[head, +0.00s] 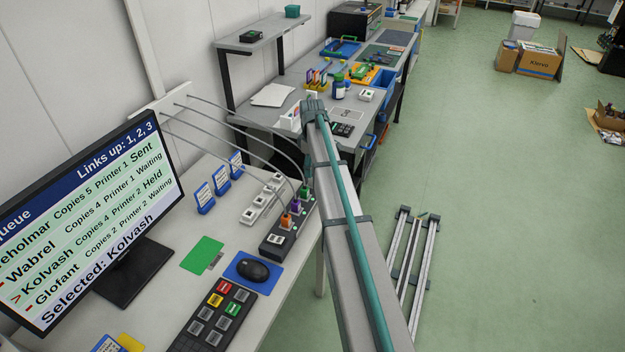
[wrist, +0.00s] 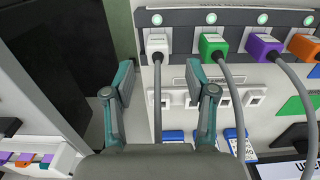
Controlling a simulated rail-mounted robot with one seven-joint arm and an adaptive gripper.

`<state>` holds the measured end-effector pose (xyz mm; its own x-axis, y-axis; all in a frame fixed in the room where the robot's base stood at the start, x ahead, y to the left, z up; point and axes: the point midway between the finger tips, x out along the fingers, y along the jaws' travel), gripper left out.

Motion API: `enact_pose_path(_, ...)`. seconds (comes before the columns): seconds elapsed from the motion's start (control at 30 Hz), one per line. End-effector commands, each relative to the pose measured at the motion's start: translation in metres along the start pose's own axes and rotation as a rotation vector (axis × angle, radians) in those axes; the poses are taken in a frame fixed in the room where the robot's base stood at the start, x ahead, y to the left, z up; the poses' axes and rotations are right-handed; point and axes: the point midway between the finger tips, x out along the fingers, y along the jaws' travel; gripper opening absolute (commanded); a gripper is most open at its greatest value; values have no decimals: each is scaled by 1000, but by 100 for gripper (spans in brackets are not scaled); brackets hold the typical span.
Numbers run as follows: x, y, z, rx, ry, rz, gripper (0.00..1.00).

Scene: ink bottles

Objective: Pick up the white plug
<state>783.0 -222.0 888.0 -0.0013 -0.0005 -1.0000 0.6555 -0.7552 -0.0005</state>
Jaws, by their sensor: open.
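The white plug (wrist: 157,45) sits in the leftmost socket in view of the dark socket strip (wrist: 185,18), under a green light, with a grey cable running down from it. Green (wrist: 212,45), purple (wrist: 262,47) and orange (wrist: 302,46) plugs sit to its right. My gripper (wrist: 159,78) is open and empty. Its fingers are below the plug in the wrist view, one on each side of the cable, and do not appear to touch the plug. In the head view the strip (head: 275,244) is on the desk, and I cannot make out the white plug or the fingertips there.
A white strip with empty sockets (head: 262,200) lies beside the dark strip. Grey cables arch to a wall panel (head: 162,102). Blue card stands (head: 205,197), a mouse (head: 253,270), a keypad (head: 212,317) and a monitor (head: 85,215) share the desk.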

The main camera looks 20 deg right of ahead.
Motion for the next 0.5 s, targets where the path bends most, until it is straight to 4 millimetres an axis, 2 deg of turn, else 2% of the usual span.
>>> enact_pose_path(0.27,14,1,1,1,0,0,56)
enact_pose_path(0.5,42,2,2,1,0,-2,56)
